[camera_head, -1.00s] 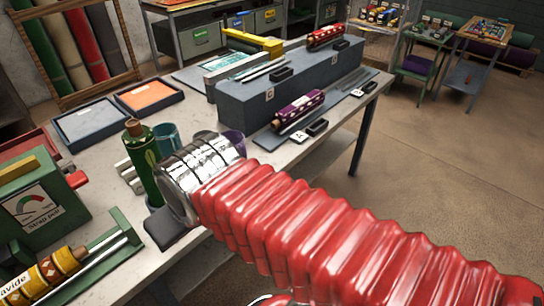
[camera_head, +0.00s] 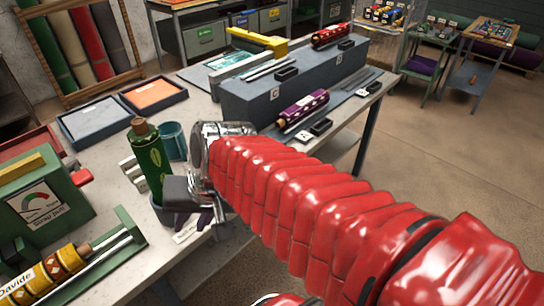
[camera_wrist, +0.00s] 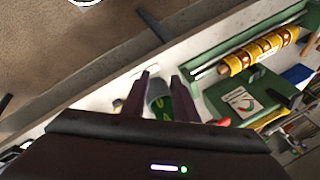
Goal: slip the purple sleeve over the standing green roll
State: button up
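The green roll (camera_head: 148,168) stands upright on the near workbench, with a brown top and pale leaf marks. My gripper (camera_head: 194,222) is just right of its lower part, fingers low by the bench edge. In the wrist view, my two dark fingers (camera_wrist: 160,85) are spread apart with a gap between them. Part of the green roll (camera_wrist: 160,111) shows in that gap, apparently beyond the fingers and not gripped. I cannot make out the purple sleeve now; my arm covers the spot where a purple piece showed earlier.
A teal cylinder (camera_head: 173,141) stands close behind the roll. A green machine with a dial (camera_head: 40,205) and a yellow roll in a green rack (camera_head: 50,272) are at left. A patterned purple roll (camera_head: 303,107) lies before the grey block. Two flat trays lie behind.

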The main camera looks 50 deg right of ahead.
jog(key=w+d+f+m+t+y, duration=0.2)
jog(key=w+d+f+m+t, duration=0.15)
jog(key=w+d+m, duration=0.7)
jog(key=s+d+f+m+t+h, duration=0.1)
jog(key=d+f+m+t+h, duration=0.1)
jog(key=d+m, duration=0.7)
jog(key=s+d+f+m+t+h, duration=0.1)
jog(key=d+f+m+t, duration=0.1)
jog(key=d+m, duration=0.8)
jog(key=shift+s+d+h, duration=0.35)
jog(key=shift+d+h, duration=0.05)
jog(key=shift+d, duration=0.5)
jog(key=shift+w+f, duration=0.1)
jog(key=shift+f, duration=0.05)
jog(key=shift+x, duration=5.05)
jog(key=shift+a, duration=0.1)
jog(key=shift+c, duration=0.4)
